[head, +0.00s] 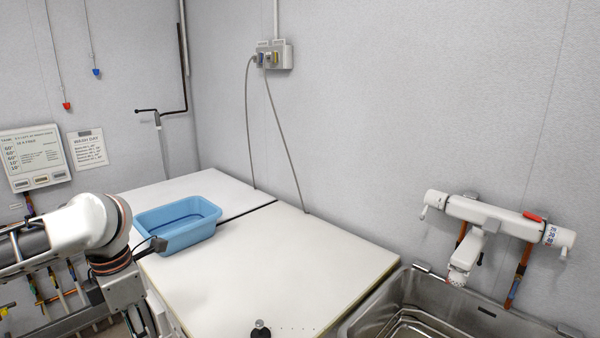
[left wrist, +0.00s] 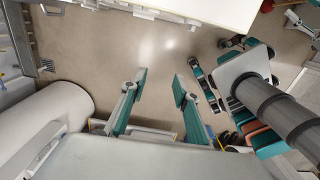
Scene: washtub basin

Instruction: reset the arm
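My left arm (head: 88,228) comes in from the left of the head view, bent beside the white worktop's left side. Its wrist points down, and the fingertips are not clear in that view. In the left wrist view my left gripper (left wrist: 155,93) shows two teal-padded fingers spread wide apart. Nothing is between them but the beige floor (left wrist: 165,55) below.
A blue tub (head: 180,238) stands on the white worktop (head: 290,260), close to my left arm. A steel sink (head: 385,310) with a white wall tap (head: 480,215) is at the right. A small black knob-like object (head: 260,330) shows at the bottom edge. The worktop's middle is clear.

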